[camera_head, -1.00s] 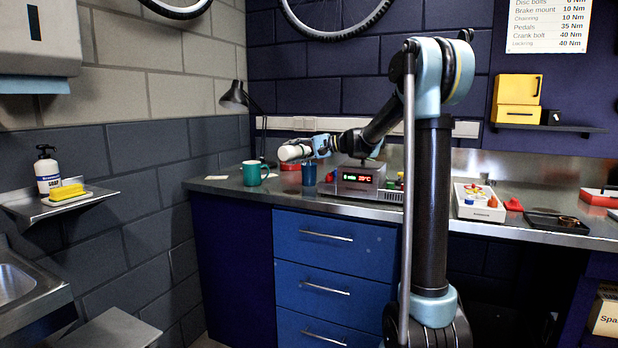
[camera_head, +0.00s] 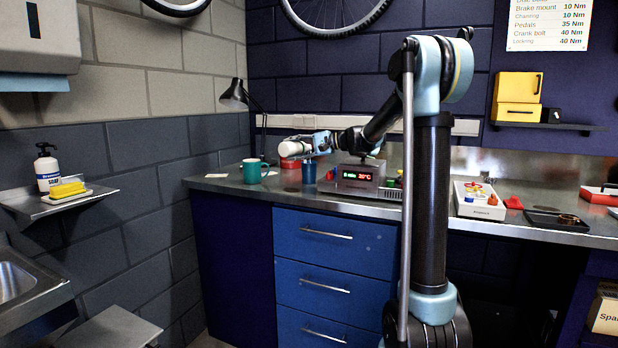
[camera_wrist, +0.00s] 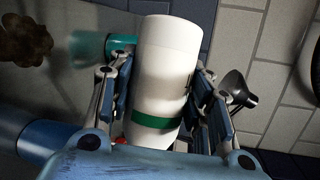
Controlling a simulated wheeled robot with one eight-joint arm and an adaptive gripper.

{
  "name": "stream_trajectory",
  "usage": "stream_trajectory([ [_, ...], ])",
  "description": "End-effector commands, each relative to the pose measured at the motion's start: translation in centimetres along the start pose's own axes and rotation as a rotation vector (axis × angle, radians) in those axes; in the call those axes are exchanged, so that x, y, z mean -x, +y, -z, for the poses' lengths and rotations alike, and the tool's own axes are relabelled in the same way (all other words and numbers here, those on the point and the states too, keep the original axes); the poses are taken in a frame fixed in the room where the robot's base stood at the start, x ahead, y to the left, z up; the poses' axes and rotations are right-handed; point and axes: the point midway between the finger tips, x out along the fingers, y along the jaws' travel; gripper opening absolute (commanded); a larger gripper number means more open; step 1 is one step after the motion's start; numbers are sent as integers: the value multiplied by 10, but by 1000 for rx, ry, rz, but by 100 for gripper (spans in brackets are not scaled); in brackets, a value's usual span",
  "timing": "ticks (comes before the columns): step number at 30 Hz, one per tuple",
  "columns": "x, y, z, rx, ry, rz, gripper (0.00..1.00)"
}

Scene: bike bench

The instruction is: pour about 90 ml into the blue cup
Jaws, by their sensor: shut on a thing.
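My gripper (camera_head: 312,144) is shut on a white bottle (camera_head: 293,149) with a green band, which also fills the middle of the wrist view (camera_wrist: 165,70). The bottle is held tilted close to level above the bench, its far end pointing left. The blue cup (camera_head: 309,172) stands upright on the bench, below my gripper and right of the bottle's end. A blue rounded shape at the lower left of the wrist view looks like this cup (camera_wrist: 50,138). I cannot see inside the cup, and no stream of liquid shows.
A teal mug (camera_head: 253,172) stands left of the blue cup. A grey device with a lit display (camera_head: 357,180) stands close on its right. A black lamp (camera_head: 236,95) stands behind. A brown patch (camera_wrist: 25,38) shows on the bench in the wrist view.

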Motion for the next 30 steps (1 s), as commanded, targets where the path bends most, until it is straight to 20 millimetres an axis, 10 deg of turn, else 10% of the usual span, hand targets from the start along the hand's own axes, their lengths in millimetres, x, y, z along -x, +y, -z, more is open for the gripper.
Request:
stream_trajectory([
  [30, 5, -6, 3, -61, -17, 25, 16],
])
